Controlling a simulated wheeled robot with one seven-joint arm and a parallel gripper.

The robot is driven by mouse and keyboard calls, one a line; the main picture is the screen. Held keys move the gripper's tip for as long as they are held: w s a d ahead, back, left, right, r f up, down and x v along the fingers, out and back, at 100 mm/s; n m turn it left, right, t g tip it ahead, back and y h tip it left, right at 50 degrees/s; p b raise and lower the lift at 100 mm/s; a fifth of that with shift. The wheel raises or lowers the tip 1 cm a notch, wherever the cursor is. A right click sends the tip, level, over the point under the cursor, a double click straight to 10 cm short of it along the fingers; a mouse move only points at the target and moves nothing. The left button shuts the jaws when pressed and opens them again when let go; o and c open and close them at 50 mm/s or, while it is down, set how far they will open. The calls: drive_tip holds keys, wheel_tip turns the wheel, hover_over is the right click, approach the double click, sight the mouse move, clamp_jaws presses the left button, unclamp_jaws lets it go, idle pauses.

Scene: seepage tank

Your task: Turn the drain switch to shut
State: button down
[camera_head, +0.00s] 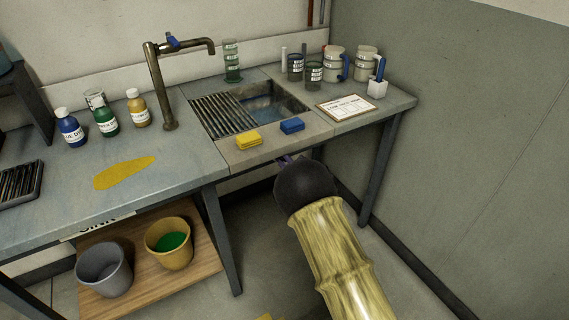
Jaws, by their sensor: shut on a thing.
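My gripper (287,160) is at the front edge of the sink counter, just below the blue sponge. Only a small bluish part of it shows past the dark round wrist of my arm. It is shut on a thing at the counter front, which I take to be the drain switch. The switch itself is hidden behind my wrist, so I cannot tell which way it points. The sink (262,108) is a recessed basin with bluish water or a wet floor in it, and a slatted rack covers its left part.
A yellow sponge (249,141) and a blue sponge (292,126) lie on the sink's front rim. Bottles, beakers, jugs and a clipboard (346,107) are on the counter. Two buckets stand on the lower shelf. A counter leg (380,170) is right of my arm.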

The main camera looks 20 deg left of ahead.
idle(0.3)
drive_tip(key=c, duration=1.8)
unclamp_jaws()
drive_tip(key=shift+o, duration=0.2)
drive_tip(key=shift+s+d, duration=0.1)
drive_tip(key=shift+d, duration=0.05)
drive_tip(key=v, duration=1.7)
drive_tip(key=shift+s, duration=0.15)
